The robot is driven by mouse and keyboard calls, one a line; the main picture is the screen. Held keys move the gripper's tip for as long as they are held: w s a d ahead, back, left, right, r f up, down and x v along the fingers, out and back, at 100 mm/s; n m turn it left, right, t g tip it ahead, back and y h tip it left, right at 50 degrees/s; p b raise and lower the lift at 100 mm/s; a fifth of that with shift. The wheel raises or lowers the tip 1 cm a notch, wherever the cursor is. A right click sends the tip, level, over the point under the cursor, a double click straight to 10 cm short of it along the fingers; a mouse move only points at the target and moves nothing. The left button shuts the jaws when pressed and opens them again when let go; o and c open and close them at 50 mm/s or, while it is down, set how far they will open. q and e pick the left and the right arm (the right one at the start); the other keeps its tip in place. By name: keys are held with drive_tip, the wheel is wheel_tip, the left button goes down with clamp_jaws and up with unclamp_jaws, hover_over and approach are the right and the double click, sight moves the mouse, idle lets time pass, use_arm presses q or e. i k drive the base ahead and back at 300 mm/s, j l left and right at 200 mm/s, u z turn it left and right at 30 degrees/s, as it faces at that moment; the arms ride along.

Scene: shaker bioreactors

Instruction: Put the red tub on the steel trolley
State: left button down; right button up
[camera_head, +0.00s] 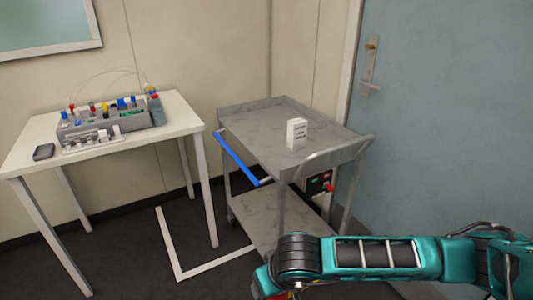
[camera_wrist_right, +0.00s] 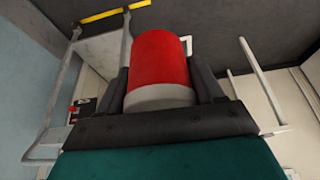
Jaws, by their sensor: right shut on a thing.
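The red tub (camera_wrist_right: 159,62) fills the middle of the right wrist view, red with a pale grey band at the near end. My right gripper (camera_wrist_right: 165,95) is shut on it, with a dark finger on each side. In the head view my right arm reaches in from the right, and its hand is mostly cut off by the bottom edge. The steel trolley (camera_head: 250,117) stands ahead, above the arm in the picture, with a grey top deck and a lower shelf (camera_head: 265,215). My left gripper is in neither view.
A white box (camera_head: 297,133) stands on the trolley's top deck; the deck around it is clear. A blue bar (camera_head: 237,158) sticks out at the trolley's left. A white table (camera_head: 190,112) with a grey apparatus (camera_head: 105,122) stands left. A blue-grey door (camera_head: 440,110) is at right.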

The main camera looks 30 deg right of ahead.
sight(275, 132)
drive_tip(key=i+j+z, duration=0.1)
drive_tip(key=i, duration=1.1)
drive_tip(key=i+j+z, duration=0.1)
drive_tip(key=i+z, duration=0.2)
drive_tip(key=i, duration=0.15)
drive_tip(key=i+j+z, duration=0.3)
drive_tip(key=i, duration=0.15)
drive_tip(key=l, duration=0.1)
